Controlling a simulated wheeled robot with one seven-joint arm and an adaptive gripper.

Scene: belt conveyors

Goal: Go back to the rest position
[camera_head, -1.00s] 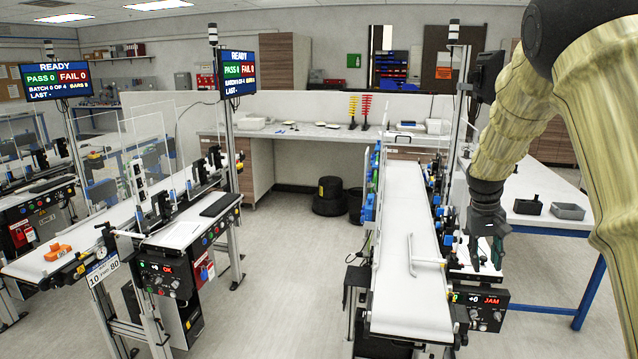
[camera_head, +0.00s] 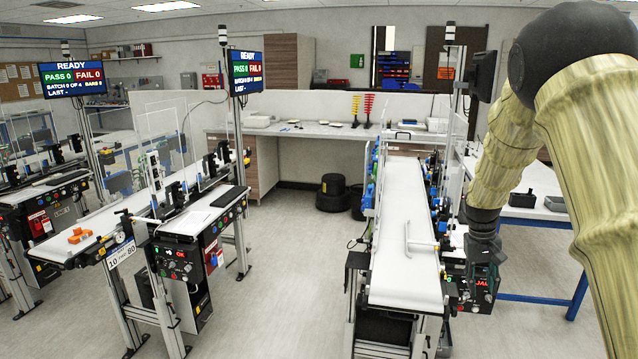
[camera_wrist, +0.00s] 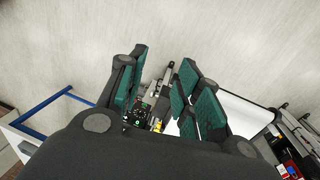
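My gripper (camera_head: 482,268) hangs at the right side of the right-hand conveyor (camera_head: 404,290), in front of its control box. In the wrist view my gripper (camera_wrist: 163,85) shows green-padded fingers spread apart, with a gap between them and nothing held. The conveyor's white belt (camera_wrist: 248,113) shows beyond the right fingers. No part is in the gripper's grasp.
A white bench (camera_head: 537,213) with blue legs and two small trays stands at right. A second conveyor line (camera_head: 118,225) with an orange part (camera_head: 80,235) stands at left. Open floor (camera_head: 290,270) lies between the lines. A back counter (camera_head: 330,131) crosses behind.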

